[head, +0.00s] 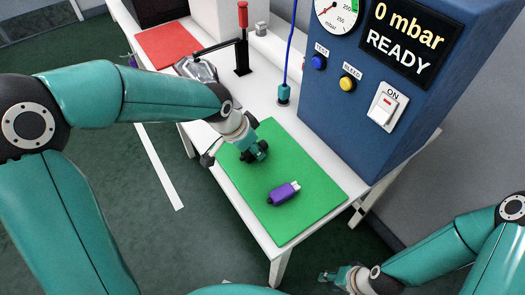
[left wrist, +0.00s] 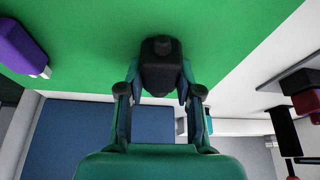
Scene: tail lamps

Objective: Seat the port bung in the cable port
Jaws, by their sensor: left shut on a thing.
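My left gripper (head: 262,150) is over the green mat (head: 315,180), its fingers shut on a small black piece, which looks like the port bung. In the left wrist view this black piece (left wrist: 160,72) sits between the fingers, with a round knob at its end. A tail lamp (head: 200,70), clear and grey, is at the far part of the table, partly hidden behind my left arm. I cannot make out its cable port. My right gripper (head: 338,276) is low at the bottom of the head view, off the table; its fingers are too small to judge.
A purple piece with a white end (head: 283,193) lies on the mat. A red-handled clamp (head: 243,40) stands beside the lamp. A blue hose with a teal connector (head: 284,97) hangs near the blue tester (head: 345,100), which reads READY. A red mat (head: 168,44) lies at the far end.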

